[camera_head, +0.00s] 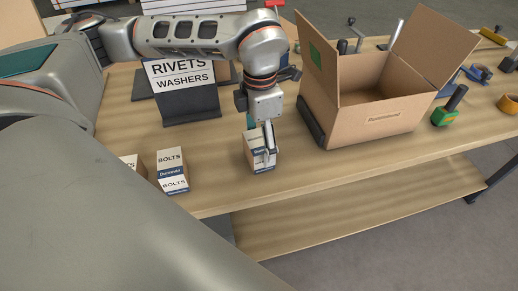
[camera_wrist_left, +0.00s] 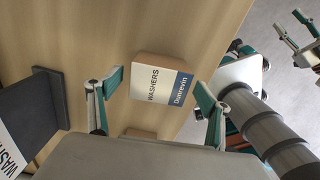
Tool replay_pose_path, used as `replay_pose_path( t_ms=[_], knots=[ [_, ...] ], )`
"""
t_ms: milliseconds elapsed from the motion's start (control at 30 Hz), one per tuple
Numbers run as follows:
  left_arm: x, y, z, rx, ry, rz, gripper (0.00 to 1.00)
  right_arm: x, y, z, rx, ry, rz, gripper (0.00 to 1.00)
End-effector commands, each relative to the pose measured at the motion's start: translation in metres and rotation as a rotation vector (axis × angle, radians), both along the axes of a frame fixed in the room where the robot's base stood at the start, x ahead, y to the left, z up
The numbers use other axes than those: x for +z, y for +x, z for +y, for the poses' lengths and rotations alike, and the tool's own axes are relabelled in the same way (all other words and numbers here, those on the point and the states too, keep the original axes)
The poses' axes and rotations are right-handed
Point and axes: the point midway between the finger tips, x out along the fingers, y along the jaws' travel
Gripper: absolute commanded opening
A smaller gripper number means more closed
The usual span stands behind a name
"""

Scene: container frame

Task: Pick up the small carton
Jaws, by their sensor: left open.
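A small white and brown washers carton (camera_head: 262,162) with a blue band stands near the table's front edge in the head view. Its labelled top (camera_wrist_left: 160,85) faces the left wrist view. My left gripper (camera_head: 262,136) is over this carton, pointing down. In the left wrist view the teal-padded fingers of my left gripper (camera_wrist_left: 159,90) are spread, one on each side of the carton, with gaps visible. What seems to be my right gripper (camera_wrist_left: 303,40) shows small at the upper right of the left wrist view, its jaws unclear.
A bolts carton (camera_head: 172,172) and a partly hidden carton (camera_head: 131,161) stand to the left. A black sign stand (camera_head: 190,105) is behind them. A large open cardboard box (camera_head: 375,118) stands close on the right, with tools around it.

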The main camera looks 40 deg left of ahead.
Motion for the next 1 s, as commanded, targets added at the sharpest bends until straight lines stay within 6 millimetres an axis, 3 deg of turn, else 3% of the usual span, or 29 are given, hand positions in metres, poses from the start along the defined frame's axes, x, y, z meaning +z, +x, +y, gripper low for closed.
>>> replay_pose_path(
  t_ms=[200,500,700,1000],
  knots=[
    [-0.028,-0.003,0.001,0.000,0.001,0.003,0.78,0.000,0.001,0.000,-0.001,0.000,-0.002,0.40],
    [-0.032,-0.002,0.001,0.000,0.001,0.001,0.78,0.005,0.005,0.000,-0.001,0.001,-0.012,0.40],
    [-0.032,-0.002,0.001,0.000,0.001,0.001,0.28,0.005,0.005,0.000,-0.001,0.003,-0.013,0.40],
    [-0.030,-0.002,0.001,0.000,0.000,0.000,0.28,0.004,0.004,0.000,-0.001,0.002,-0.010,0.40]
  ],
)
